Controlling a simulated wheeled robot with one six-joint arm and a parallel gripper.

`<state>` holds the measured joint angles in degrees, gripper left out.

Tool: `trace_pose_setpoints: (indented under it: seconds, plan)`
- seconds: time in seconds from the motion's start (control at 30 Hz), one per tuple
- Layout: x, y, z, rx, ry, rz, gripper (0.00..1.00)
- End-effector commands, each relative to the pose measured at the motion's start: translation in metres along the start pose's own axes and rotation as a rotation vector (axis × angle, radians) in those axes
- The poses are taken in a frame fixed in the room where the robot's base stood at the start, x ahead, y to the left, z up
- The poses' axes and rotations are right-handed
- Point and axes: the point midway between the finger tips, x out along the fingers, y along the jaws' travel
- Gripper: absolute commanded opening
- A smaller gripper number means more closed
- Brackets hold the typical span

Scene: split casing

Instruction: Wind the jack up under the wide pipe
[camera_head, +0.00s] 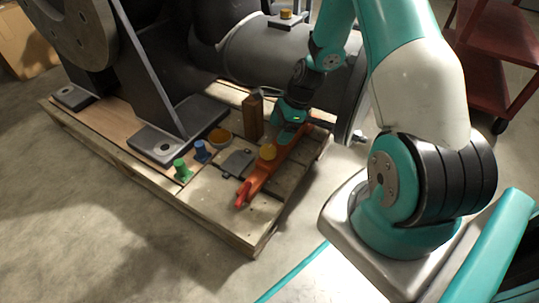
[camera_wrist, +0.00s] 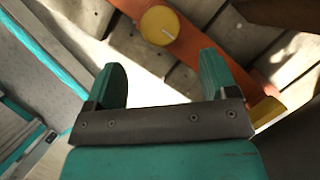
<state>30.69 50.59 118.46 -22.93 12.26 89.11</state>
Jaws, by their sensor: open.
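A long orange body (camera_head: 262,173) with a red end lies on the pallet and looks like the jack, though I cannot be sure. A round yellow knob (camera_head: 268,152) sits on it. In the wrist view the knob (camera_wrist: 159,25) has a pale mark, beyond the fingertips. The wide grey pipe (camera_head: 270,55) lies behind, at the top. My gripper (camera_wrist: 161,72) is open, with nothing between its fingers. It is low at the orange body's far end, where my wrist hides part of that body. I cannot tell whether they touch.
The wooden pallet (camera_head: 215,232) carries a brown upright block (camera_head: 253,117), an orange-rimmed bowl (camera_head: 220,137), a dark flat plate (camera_head: 238,163), and green (camera_head: 181,170) and blue (camera_head: 201,152) pegs. A grey flanged stand (camera_head: 165,143) rises at left. A red cart (camera_head: 500,50) stands at right. Floor at front left is clear.

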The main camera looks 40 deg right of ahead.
Motion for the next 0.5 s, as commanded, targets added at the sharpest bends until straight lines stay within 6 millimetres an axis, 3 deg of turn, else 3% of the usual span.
trace_pose_setpoints:
  seconds: [0.03,0.2,0.5]
  plan:
    - [0.019,0.001,-0.002,-0.003,0.000,0.003,0.79]
    - [0.054,0.000,-0.002,-0.003,0.000,0.002,0.79]
    - [0.085,0.000,0.000,-0.002,0.000,0.001,0.79]
